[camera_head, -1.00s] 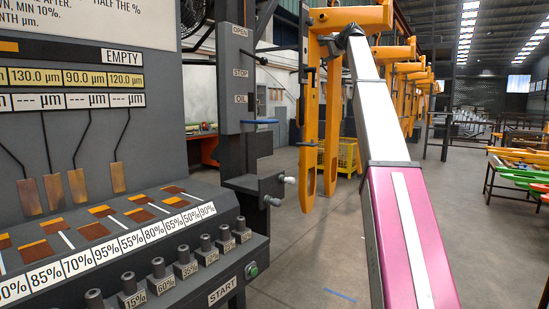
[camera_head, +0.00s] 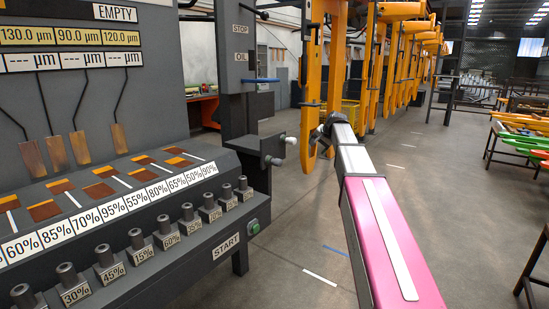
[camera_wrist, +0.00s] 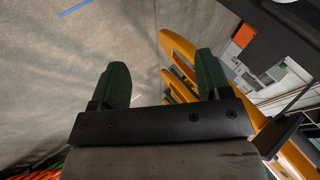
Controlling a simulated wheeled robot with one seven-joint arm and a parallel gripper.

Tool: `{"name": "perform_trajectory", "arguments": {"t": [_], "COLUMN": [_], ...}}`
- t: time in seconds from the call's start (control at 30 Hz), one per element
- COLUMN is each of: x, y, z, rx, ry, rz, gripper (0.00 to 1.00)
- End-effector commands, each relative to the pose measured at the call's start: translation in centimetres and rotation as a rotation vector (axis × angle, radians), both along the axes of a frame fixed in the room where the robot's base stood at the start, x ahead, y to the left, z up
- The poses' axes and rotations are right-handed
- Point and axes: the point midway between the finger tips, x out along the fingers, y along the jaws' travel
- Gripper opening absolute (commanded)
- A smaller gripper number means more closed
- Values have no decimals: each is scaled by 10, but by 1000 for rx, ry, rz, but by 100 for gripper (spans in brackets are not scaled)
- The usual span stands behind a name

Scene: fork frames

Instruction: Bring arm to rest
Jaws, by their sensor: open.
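My gripper shows in the wrist view (camera_wrist: 158,82) with its two dark green fingers spread wide apart. Nothing is between them; beyond them lie the grey floor and orange posts. In the head view my arm, white and pink, reaches forward right of the machine. Its far end is beside the orange posts (camera_head: 312,85). The gripper's fingers cannot be made out in that view.
A grey machine panel (camera_head: 150,205) with percent-labelled knobs (camera_head: 107,262) and a green start button (camera_head: 253,227) fills the left. A dark column (camera_head: 236,75) rises behind it. Tables with orange and green parts (camera_head: 520,138) stand at the right. The floor (camera_head: 450,215) between is clear.

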Motion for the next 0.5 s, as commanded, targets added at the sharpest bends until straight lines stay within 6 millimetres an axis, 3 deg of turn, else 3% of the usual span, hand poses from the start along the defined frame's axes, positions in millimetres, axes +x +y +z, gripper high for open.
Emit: {"name": "perform_trajectory", "arguments": {"t": [0.03, 0.2, 0.5], "x": [-23, -78, -191], "y": [3, 9, 16], "z": [-30, -112, -233], "rx": [-28, -120, -274], "ry": [25, 104, 243], "rz": [18, 89, 237], "gripper": [71, 71, 71]}}
